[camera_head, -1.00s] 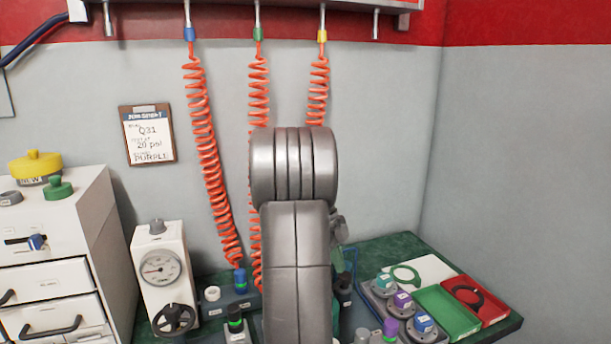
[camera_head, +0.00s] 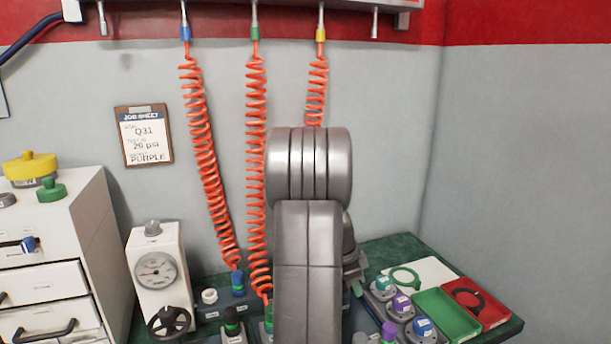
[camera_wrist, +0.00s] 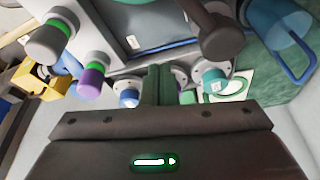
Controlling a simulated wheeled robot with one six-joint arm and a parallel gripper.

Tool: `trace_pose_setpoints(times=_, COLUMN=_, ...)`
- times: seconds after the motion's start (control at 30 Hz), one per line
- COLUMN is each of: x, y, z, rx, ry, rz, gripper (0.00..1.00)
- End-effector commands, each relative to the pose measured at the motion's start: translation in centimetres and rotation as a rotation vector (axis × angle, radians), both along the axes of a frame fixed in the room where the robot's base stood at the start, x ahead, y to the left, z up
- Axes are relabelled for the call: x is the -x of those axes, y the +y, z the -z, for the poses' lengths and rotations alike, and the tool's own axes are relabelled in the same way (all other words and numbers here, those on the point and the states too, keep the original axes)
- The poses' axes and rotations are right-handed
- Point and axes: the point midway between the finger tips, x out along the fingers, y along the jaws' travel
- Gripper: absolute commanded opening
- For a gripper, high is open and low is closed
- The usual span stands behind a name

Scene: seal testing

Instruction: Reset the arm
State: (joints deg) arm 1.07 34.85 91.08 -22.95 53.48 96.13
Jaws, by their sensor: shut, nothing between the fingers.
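My gripper (camera_wrist: 158,84) shows in the wrist view as a dark body along the bottom, with its narrow fingers together and nothing held between them. Beyond the fingers are grey fittings with coloured caps, among them a purple-banded one (camera_wrist: 91,82) and a teal-topped one (camera_wrist: 214,80). In the head view my own grey arm stands upright in the middle and hides most of my gripper and part of the bench.
A green bench (camera_head: 402,250) holds a gauge stand (camera_head: 158,255), a green tray (camera_head: 447,314) and a red tray (camera_head: 478,302). Orange coiled hoses (camera_head: 207,160) hang close to my arm's left. White drawers (camera_head: 45,285) stand at left. The wall's right side is clear.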

Motion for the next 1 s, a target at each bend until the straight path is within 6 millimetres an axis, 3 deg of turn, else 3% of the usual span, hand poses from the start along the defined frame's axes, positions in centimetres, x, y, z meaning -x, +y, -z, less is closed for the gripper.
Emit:
trace_pose_setpoints(times=0.4, x=-0.1, y=-1.4, z=0.2, rx=0.025, ry=0.001, rz=-0.376, gripper=0.00)
trace_pose_setpoints(times=1.0, x=-1.5, y=-2.7, z=0.2, rx=0.024, ry=-0.004, rz=-0.659, gripper=0.00)
